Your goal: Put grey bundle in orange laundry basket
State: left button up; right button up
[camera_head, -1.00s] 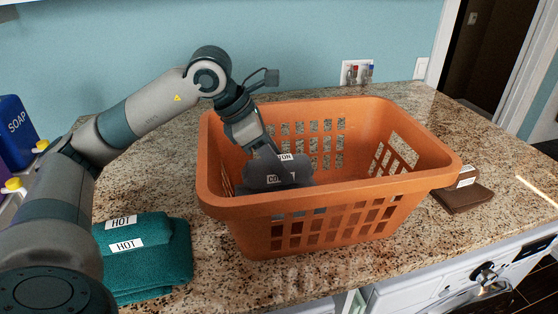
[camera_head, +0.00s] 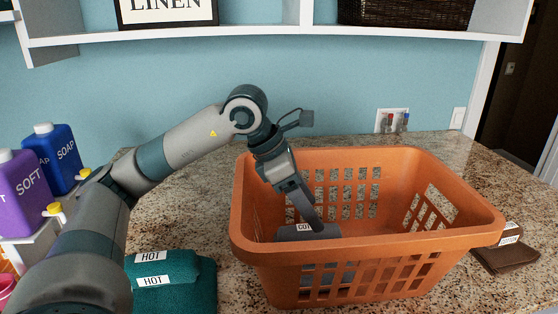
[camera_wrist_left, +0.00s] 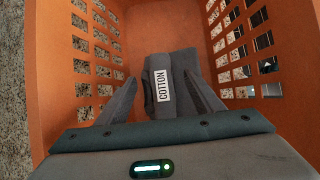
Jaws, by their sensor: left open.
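The orange laundry basket (camera_head: 365,258) stands on the granite counter. My left gripper (camera_head: 312,222) reaches down inside it, near its left end. The grey bundle (camera_head: 290,233), with a white label, lies low in the basket, mostly hidden by the front wall in the head view. In the left wrist view the grey bundle (camera_wrist_left: 176,65) shows its "COTTON" label and lies on the basket's floor, between and beyond the fingertips. My left gripper (camera_wrist_left: 165,95) is open, its fingers spread on either side of the bundle. My right gripper is not in view.
Folded teal towels (camera_head: 175,285) labelled "HOT" lie left of the basket. A brown folded cloth (camera_head: 505,258) lies to its right. Purple (camera_head: 22,190) and blue (camera_head: 57,160) bottles stand at the left. A shelf (camera_head: 270,37) runs above the counter.

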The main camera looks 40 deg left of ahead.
pick_arm(q)
jog(key=b+v, duration=0.3)
jog(key=v, duration=1.2)
jog(key=shift+r, duration=0.4)
jog(key=shift+s+a+r, duration=0.1)
jog(key=shift+a, duration=0.05)
notch_tip(320, 180, up, 12)
jog(key=p, duration=1.1)
